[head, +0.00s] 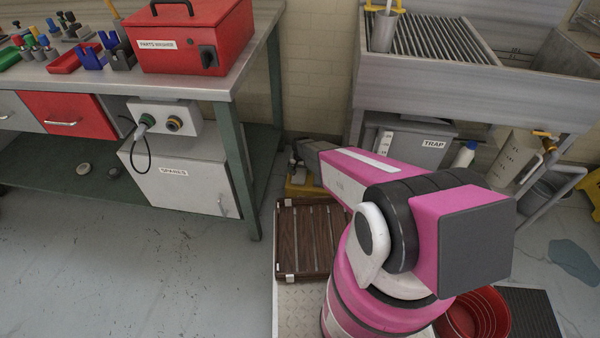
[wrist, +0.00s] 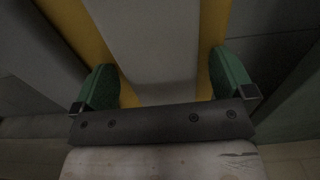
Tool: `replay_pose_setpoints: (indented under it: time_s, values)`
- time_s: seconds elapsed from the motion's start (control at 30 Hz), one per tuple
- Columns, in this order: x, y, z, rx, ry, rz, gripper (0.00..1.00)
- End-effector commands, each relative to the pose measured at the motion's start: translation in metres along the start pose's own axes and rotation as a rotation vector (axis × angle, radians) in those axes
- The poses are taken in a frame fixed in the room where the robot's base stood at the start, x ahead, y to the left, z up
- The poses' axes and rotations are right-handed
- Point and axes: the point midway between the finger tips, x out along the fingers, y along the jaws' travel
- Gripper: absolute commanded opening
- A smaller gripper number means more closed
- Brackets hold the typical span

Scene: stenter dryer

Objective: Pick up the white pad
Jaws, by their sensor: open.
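My gripper (wrist: 163,82) shows in the wrist view with its two green fingers wide apart. Between and beyond them runs a pale grey-white strip (wrist: 158,40) with yellow on both sides, dimly lit; it may be the white pad, but I cannot tell for sure. I see no clear contact between the fingers and it. In the head view my gripper's end is small and dark beside the workbench leg, partly hidden by my pink arm. A yellow object (head: 300,188) lies just below it on the floor side. No white pad is clearly visible in the head view.
A workbench (head: 255,75) with a red parts washer box (head: 190,38) and a white cabinet (head: 180,168) stands left. A metal sink (head: 425,95) stands right, above a grey trap box (head: 405,135). The floor at front left is clear.

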Motion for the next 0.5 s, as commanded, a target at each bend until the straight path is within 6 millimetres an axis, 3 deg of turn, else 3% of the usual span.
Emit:
replay_pose_setpoints:
  time_s: [0.1, 0.2, 0.27, 0.5]
  values:
    - [-0.0006, 0.0, 0.0003, 0.0, 0.0, 0.0, 1.0]
    - [-0.0007, 0.0, 0.0003, 0.0, 0.0, 0.0, 0.67]
    - [-0.0007, 0.0, 0.0003, 0.0, 0.0, 0.0, 0.51]
    - [-0.0008, 0.0, 0.0004, 0.0, 0.0, 0.0, 0.51]
